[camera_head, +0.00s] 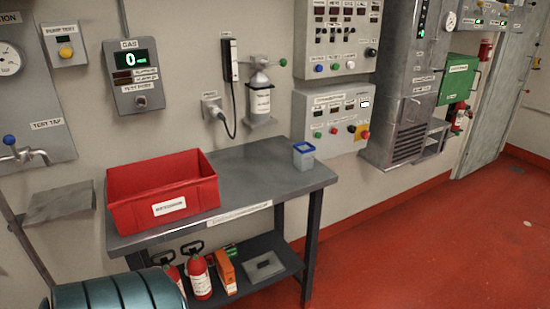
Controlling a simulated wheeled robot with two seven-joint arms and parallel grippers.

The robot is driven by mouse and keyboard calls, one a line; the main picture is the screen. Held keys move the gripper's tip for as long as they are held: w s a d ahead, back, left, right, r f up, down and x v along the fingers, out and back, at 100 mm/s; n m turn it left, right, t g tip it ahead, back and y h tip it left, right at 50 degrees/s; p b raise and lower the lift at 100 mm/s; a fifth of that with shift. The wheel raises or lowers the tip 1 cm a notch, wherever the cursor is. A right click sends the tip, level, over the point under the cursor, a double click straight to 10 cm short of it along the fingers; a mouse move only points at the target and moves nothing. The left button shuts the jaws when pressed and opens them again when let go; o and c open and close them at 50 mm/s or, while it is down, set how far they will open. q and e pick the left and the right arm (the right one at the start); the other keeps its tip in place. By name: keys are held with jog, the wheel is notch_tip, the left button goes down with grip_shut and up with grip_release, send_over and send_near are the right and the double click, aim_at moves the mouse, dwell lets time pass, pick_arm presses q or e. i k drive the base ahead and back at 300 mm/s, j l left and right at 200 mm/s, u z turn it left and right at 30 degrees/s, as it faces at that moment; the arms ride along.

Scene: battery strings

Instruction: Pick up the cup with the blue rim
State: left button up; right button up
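The cup with the blue rim (303,158) is small, with a pale body. It stands upright near the right end of the grey metal table (255,170), apart from the wall behind. Neither of my grippers shows in the head view, so nothing of mine is seen near the cup.
A red bin (150,200) with a white label stands on the table's left half. The tabletop between bin and cup is clear. A lower shelf holds red extinguishers (200,278) and an orange box (225,272). Control panels (338,118) hang behind. Red floor (430,240) is open to the right.

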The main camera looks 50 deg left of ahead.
aim_at(304, 152)
jog(key=u, duration=1.45)
jog(key=i+l+u, duration=0.1)
jog(key=i+l, duration=0.2)
jog(key=i+l+u, duration=0.15)
jog(key=i+l, duration=0.15)
jog(key=i+l+u, duration=0.1)
jog(key=i+l, duration=0.15)
jog(key=i+l+u, duration=0.15)
jog(key=l, duration=0.35)
jog(key=i+l+u, duration=0.1)
jog(key=i+l, duration=0.25)
jog(key=i+l+u, duration=0.1)
jog(key=i+l, duration=0.15)
jog(key=l, duration=0.2)
